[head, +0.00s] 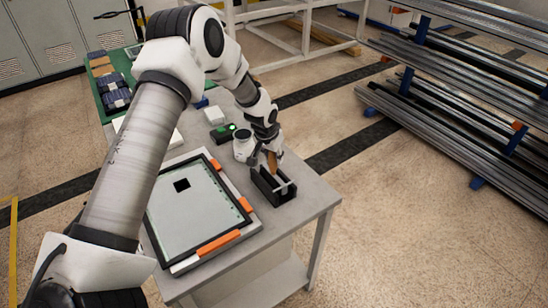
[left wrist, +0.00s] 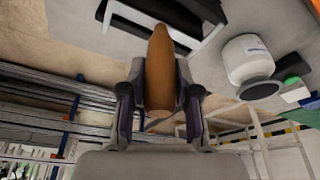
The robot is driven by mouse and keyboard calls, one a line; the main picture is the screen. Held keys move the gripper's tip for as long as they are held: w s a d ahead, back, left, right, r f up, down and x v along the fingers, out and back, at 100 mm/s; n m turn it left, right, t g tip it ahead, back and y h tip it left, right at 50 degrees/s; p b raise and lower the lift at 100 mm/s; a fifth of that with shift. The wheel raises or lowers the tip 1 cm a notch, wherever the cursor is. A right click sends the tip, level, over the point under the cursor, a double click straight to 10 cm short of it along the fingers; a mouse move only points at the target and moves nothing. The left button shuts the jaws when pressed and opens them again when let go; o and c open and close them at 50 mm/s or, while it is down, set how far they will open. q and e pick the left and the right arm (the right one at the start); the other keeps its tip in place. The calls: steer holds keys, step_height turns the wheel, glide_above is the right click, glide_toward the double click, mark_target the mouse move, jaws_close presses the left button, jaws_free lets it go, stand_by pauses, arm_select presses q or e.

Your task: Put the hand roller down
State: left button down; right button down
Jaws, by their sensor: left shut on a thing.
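The hand roller's brown wooden handle (head: 272,161) stands up at the black open holder (head: 286,198) near the table's right edge. My left gripper (head: 264,150) is shut on this handle. In the left wrist view the handle (left wrist: 160,65) lies between the two fingers of my left gripper (left wrist: 159,98). The black holder and a pale bar also show at the top of that view, beyond the handle. The roller's lower end is mostly hidden, so I cannot tell whether it rests in the holder. My right gripper is not in view.
A white jar (head: 241,146) stands close beside the gripper; it also shows in the left wrist view (left wrist: 247,58). A framed panel with orange strips (head: 219,243) lies to the left. The grey table's front right corner (head: 305,208) is clear. A rack of metal bars (head: 450,75) stands beyond.

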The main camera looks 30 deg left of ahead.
arm_select(q)
steer(key=shift+f, duration=0.5)
steer(key=shift+a+f, duration=0.1)
steer(key=c, duration=0.8)
jaws_free()
steer(key=shift+c, duration=0.2)
steer(key=b+v, duration=0.2)
steer(key=v, duration=1)
